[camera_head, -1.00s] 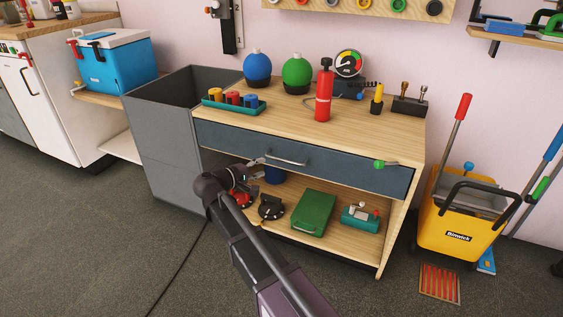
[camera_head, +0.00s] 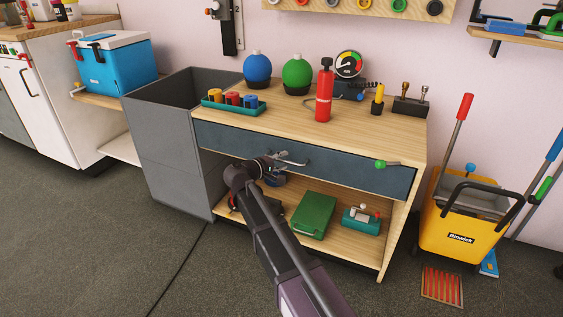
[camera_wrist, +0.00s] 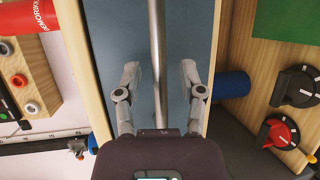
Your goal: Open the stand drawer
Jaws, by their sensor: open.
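The stand (camera_head: 225,113) is a light wood unit with a wide blue-grey drawer (camera_head: 340,168) under its top. The drawer front looks flush with the stand. Its metal bar handle (camera_head: 293,163) shows on the front near the middle. In the wrist view the handle (camera_wrist: 158,60) runs up and down the picture. My gripper (camera_head: 280,160) is at the handle. In the wrist view my gripper (camera_wrist: 160,82) is open, with one finger on each side of the handle and a gap on both sides.
A green case (camera_head: 314,215) and a teal item (camera_head: 361,219) lie on the shelf below. A red extinguisher (camera_head: 324,95) stands on top. A grey bin (camera_head: 172,150) is at the left, a yellow mop bucket (camera_head: 457,225) at the right. The floor in front is clear.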

